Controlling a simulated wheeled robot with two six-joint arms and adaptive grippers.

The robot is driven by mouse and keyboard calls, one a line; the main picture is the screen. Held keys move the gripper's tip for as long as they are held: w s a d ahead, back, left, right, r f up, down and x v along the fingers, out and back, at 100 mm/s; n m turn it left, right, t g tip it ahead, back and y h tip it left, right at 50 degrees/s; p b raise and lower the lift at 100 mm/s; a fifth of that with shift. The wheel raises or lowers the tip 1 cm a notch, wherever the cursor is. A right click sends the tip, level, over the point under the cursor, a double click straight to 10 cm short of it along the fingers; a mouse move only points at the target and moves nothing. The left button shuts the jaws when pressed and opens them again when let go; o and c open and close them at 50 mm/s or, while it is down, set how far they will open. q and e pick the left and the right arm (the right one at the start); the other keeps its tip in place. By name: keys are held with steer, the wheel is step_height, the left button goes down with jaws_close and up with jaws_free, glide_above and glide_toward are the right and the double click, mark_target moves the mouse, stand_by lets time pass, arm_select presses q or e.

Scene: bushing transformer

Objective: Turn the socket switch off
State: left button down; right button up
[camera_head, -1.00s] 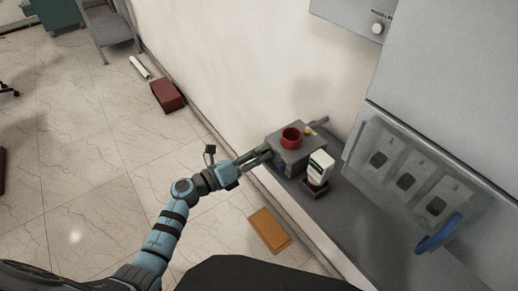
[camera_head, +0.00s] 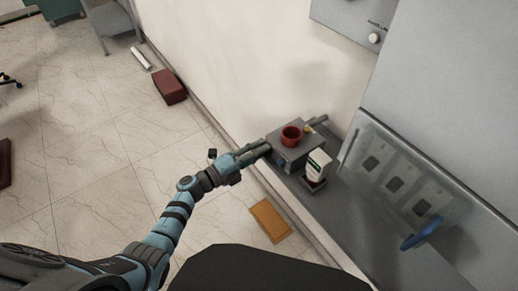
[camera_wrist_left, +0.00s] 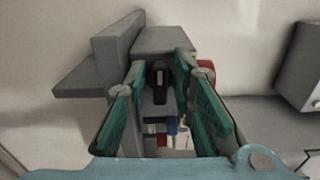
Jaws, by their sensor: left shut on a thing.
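A grey box-shaped unit (camera_head: 302,152) stands at the wall end of the grey counter. In the left wrist view its grey body (camera_wrist_left: 165,42) is straight ahead, with a dark upright switch handle (camera_wrist_left: 161,84) on its near face. My left gripper (camera_head: 266,148) reaches the unit's left side from the left. In the left wrist view, its teal-padded fingers (camera_wrist_left: 161,72) stand on both sides of the dark handle and are closed on it. The exact contact is hard to see. My right gripper is not in view.
A red round part (camera_head: 291,135) sits on top of the unit. A white box (camera_head: 318,164) stands just right of it. A clear panel (camera_head: 400,178) with several switches and a blue handle (camera_head: 421,234) is farther right. An orange board (camera_head: 270,220) lies on the floor.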

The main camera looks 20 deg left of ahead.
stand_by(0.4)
arm_select(q)
steer(key=c, duration=1.6)
jaws_free()
steer(key=shift+c, duration=0.2)
steer(key=v, duration=1.2)
steer(key=shift+n, duration=0.3)
